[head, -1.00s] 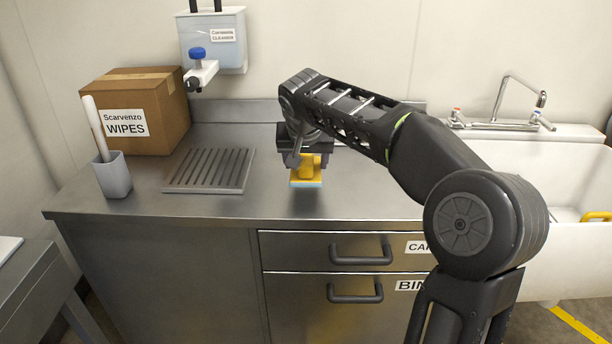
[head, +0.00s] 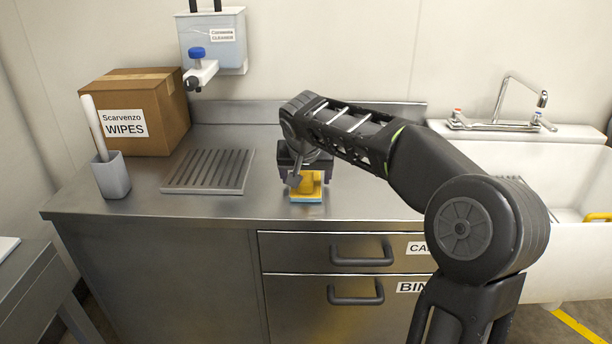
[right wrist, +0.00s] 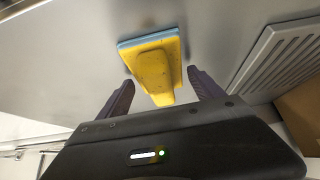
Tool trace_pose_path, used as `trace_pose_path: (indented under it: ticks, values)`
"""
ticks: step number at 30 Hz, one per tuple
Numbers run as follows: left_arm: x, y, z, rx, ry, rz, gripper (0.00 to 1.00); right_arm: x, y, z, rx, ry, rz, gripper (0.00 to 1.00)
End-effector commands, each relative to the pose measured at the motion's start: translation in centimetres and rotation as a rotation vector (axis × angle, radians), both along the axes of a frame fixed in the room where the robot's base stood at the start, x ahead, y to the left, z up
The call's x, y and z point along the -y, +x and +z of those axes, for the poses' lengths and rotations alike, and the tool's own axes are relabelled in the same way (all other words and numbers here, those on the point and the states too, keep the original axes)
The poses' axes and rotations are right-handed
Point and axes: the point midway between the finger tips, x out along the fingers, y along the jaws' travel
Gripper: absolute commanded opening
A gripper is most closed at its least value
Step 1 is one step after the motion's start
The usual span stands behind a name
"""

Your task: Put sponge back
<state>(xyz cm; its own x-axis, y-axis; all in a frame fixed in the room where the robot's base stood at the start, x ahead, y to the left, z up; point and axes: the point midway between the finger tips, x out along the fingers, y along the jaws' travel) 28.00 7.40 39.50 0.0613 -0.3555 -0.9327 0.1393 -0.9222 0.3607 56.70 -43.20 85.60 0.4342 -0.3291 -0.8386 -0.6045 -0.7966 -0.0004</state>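The sponge (head: 307,190) has a yellow top with a raised handle and a blue underside. It sits on the steel counter (head: 250,207) near the front edge, right of the grooved drain rack. My right gripper (head: 302,178) is just above and behind it, partly hidden by its own arm. In the right wrist view, the sponge (right wrist: 155,62) lies ahead of my right gripper (right wrist: 160,85). The two purple fingers are spread on either side of the yellow handle, with gaps showing. My left gripper is not in view.
A grooved drain rack (head: 208,171), a grey holder (head: 112,177) with a white-handled tool, and a cardboard wipes box (head: 140,112) stand to the left. A cleaner dispenser (head: 213,42) hangs on the wall. A white sink (head: 520,190) is at right. Drawer handles (head: 355,290) project below the counter.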

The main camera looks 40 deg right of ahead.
Motion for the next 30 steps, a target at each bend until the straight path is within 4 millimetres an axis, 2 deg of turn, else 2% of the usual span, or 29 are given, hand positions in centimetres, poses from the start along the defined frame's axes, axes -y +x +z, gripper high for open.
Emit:
trace_pose_path:
  ticks: [3, 14, 20, 30]
  values:
    - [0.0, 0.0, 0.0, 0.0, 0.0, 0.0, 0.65, 0.0, 0.0, 0.0, 0.0, 0.0, 0.0, 0.84]
    - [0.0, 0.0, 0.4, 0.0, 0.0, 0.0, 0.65, -0.1, -0.1, 0.7, 0.001, -0.001, 0.0, 0.84]
    - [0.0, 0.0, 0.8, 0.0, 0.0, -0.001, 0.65, -1.0, -1.3, 3.1, 0.003, -0.002, 0.0, 0.84]
    - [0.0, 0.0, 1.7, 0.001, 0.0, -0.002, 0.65, -3.3, -4.3, 8.9, 0.003, -0.002, 0.001, 0.84]
